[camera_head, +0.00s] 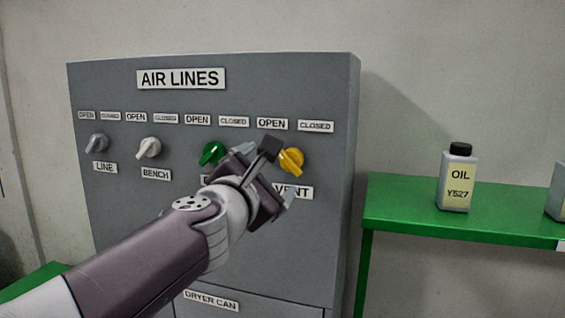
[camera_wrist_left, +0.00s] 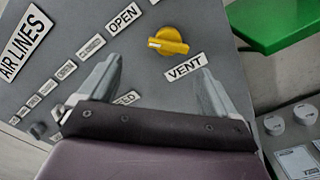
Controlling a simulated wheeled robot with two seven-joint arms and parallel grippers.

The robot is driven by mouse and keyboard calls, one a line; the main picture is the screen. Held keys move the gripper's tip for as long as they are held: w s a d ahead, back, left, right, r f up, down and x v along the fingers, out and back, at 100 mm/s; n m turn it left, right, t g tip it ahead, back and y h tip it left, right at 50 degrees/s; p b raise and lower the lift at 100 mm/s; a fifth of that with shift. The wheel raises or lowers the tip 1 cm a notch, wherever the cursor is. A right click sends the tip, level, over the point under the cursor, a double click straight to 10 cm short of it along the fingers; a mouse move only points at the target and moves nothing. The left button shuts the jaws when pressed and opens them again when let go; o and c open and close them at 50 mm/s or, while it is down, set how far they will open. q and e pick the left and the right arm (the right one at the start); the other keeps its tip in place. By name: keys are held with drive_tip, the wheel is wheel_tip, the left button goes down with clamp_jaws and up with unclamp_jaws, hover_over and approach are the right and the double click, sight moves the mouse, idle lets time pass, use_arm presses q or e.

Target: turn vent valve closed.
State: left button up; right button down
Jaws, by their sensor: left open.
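The yellow vent valve knob (camera_head: 292,160) is at the right of the grey panel, above the VENT label (camera_head: 297,192). OPEN (camera_head: 272,124) is printed up to its left and CLOSED (camera_head: 315,127) up to its right. My left gripper (camera_head: 268,172) is open in front of the panel, just left of and below the knob, partly covering it. In the left wrist view the knob (camera_wrist_left: 168,41) lies beyond the fingertips, between their lines and untouched. Its handle lies level there, its narrow end to the left. My right gripper is out of view.
A green knob (camera_head: 211,153) is close left of my gripper; white (camera_head: 149,147) and grey (camera_head: 97,143) knobs are farther left. A green shelf (camera_head: 400,213) with an oil bottle (camera_head: 457,180) stands right of the panel. Gauges or white knobs (camera_wrist_left: 304,112) show at the right in the wrist view.

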sight(291, 162)
use_arm(q)
drive_tip(key=w+d, duration=0.2)
drive_tip(key=w+d+p, duration=0.1)
drive_tip(key=w+d, duration=0.1)
drive_tip(key=w, duration=0.1)
drive_tip(key=shift+w+d+r, duration=0.1)
drive_tip(key=shift+w+d, duration=0.1)
drive_tip(key=shift+d, duration=0.15)
drive_tip(key=shift+w+a, duration=0.3)
drive_tip(key=shift+w, duration=0.6)
drive_tip(key=shift+w+a, duration=0.1)
drive_tip(key=shift+a, duration=0.2)
drive_tip(key=shift+s+d, duration=0.25)
drive_tip(key=shift+d, duration=0.05)
drive_tip(key=c, duration=0.3)
drive_tip(key=shift+d, duration=0.15)
drive_tip(key=c, duration=0.5)
drive_tip(key=shift+w, duration=0.1)
drive_tip(key=shift+c, duration=1.2)
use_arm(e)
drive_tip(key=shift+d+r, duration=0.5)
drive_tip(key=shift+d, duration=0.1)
